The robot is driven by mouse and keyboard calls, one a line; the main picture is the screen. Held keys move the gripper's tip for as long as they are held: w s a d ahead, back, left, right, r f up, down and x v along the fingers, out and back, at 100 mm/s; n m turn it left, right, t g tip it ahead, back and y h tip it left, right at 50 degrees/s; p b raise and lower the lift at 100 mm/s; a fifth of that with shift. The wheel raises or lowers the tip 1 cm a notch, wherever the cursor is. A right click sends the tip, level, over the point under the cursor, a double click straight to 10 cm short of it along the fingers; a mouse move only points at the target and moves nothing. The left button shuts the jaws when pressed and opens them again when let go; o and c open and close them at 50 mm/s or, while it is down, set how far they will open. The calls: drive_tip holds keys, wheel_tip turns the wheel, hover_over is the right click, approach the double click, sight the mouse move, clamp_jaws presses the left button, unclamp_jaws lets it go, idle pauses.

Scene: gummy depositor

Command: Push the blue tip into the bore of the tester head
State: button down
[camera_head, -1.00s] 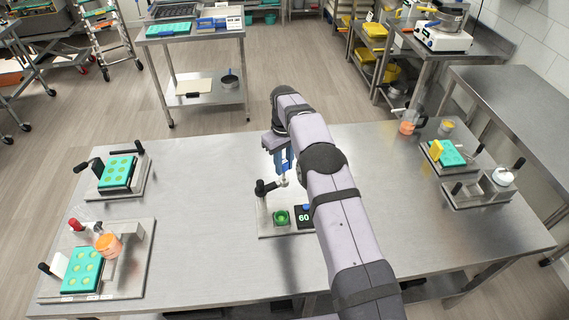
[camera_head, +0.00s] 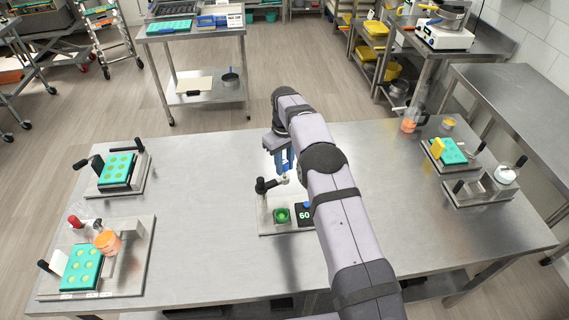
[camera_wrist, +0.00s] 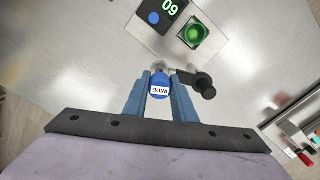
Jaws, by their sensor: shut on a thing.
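My gripper (camera_wrist: 161,95) is shut on the blue tip (camera_wrist: 157,95), which carries a white label reading WIDE in the wrist view. It also shows in the head view (camera_head: 284,160), over the tester plate at the middle of the table. The tester head (camera_wrist: 163,67) is a pale metal part just beyond the tip, beside a black-handled lever (camera_wrist: 203,84). The tip is close to the head. The bore is hidden, so I cannot tell whether the tip is in it. The tester's black display (camera_wrist: 165,12) reads 60, and a green gummy cup (camera_wrist: 194,33) sits beside it.
At the left of the table are two plates with teal molds (camera_head: 117,168) (camera_head: 81,268) and an orange jar (camera_head: 107,242). At the right are another teal mold (camera_head: 452,151) and a metal fixture (camera_head: 481,187). The steel table (camera_head: 205,190) is clear around the tester.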

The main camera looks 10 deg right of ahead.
drive_tip(key=shift+s+f+b, duration=0.1)
drive_tip(key=shift+f+b, duration=1.2)
drive_tip(key=shift+f, duration=0.95)
drive_tip(key=shift+r, duration=0.2)
wheel_tip(320, 180, up, 12)
drive_tip(key=p, duration=0.6)
drive_tip(key=shift+f, duration=0.15)
drive_tip(key=b, duration=0.3)
hover_over(284, 179)
drive_tip(key=shift+w+d+f, duration=0.1)
drive_tip(key=shift+w+f, duration=0.15)
drive_tip(key=shift+f, duration=1.1)
drive_tip(key=shift+w+d+f, duration=0.1)
drive_tip(key=shift+w+f, duration=0.1)
drive_tip(key=shift+f, duration=1.15)
drive_tip(key=shift+p, duration=0.6)
